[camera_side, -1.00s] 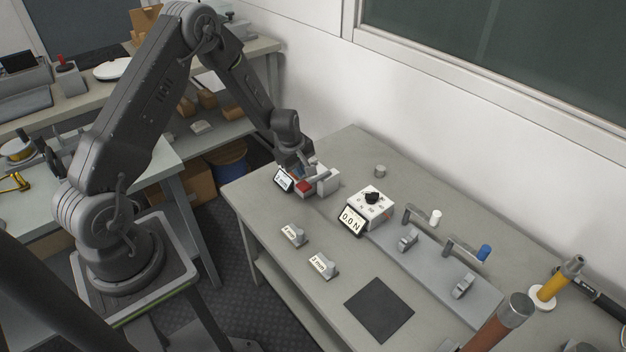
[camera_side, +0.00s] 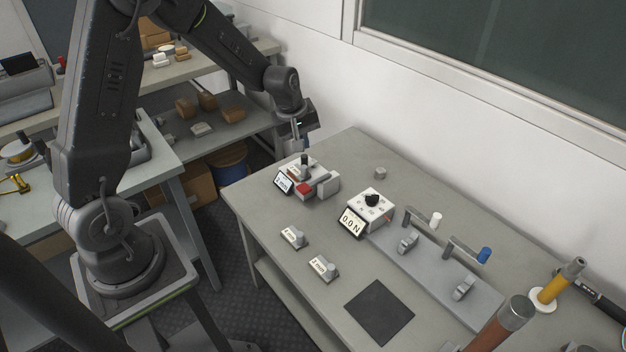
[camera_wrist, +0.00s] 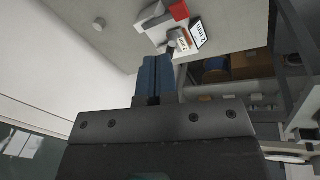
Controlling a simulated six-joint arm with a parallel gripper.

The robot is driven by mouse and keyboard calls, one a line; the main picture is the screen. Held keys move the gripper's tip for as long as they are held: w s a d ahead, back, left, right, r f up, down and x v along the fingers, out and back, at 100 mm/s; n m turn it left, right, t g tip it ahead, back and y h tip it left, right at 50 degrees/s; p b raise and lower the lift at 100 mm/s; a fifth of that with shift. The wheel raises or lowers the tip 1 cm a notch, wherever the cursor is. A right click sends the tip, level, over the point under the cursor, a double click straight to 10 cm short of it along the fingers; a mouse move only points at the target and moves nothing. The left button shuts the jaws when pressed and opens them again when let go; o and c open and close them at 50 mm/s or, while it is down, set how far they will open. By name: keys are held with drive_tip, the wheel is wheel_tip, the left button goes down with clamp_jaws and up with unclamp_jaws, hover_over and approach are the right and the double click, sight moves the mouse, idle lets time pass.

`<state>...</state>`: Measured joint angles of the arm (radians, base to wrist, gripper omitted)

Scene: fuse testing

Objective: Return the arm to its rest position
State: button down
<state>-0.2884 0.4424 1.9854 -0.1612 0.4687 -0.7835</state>
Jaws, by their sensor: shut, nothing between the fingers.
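My gripper (camera_side: 298,140) is above the far left corner of the workbench, raised clear of the fuse tester (camera_side: 307,180) with its red part and small screen. In the wrist view my gripper's blue fingers (camera_wrist: 154,75) are together with nothing between them. The tester (camera_wrist: 165,17) shows there just beyond the fingertips, apart from them, with its "2 mm" screen (camera_wrist: 199,33). A dark upright part (camera_side: 304,163) stands on the tester in the side view.
The workbench (camera_side: 250,207) also holds a box with a 0.0 N display (camera_side: 371,208), two small labelled blocks (camera_side: 293,237) (camera_side: 323,267), a dark mat (camera_side: 380,312) and a rail with clamps (camera_side: 440,262). A shelf with brown boxes (camera_side: 207,100) is behind my arm.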

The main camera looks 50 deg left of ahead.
drive_tip(key=s+d+r+m+t, duration=0.1)
drive_tip(key=s+d+r+m, duration=0.25)
drive_tip(key=r, duration=0.25)
drive_tip(key=s+d+r+m, duration=0.3)
drive_tip(key=s+d+r, duration=0.15)
drive_tip(key=r, duration=0.25)
drive_tip(key=s+d+r+m, duration=0.2)
drive_tip(key=s+m, duration=0.1)
drive_tip(key=s, duration=0.5)
drive_tip(key=s+d+r+m+t, duration=0.1)
drive_tip(key=s+r+m, duration=0.2)
drive_tip(key=s, duration=0.4)
drive_tip(key=shift+s+d+m+t, duration=0.3)
drive_tip(key=shift+s+d+m, duration=0.1)
drive_tip(key=shift+m, duration=0.25)
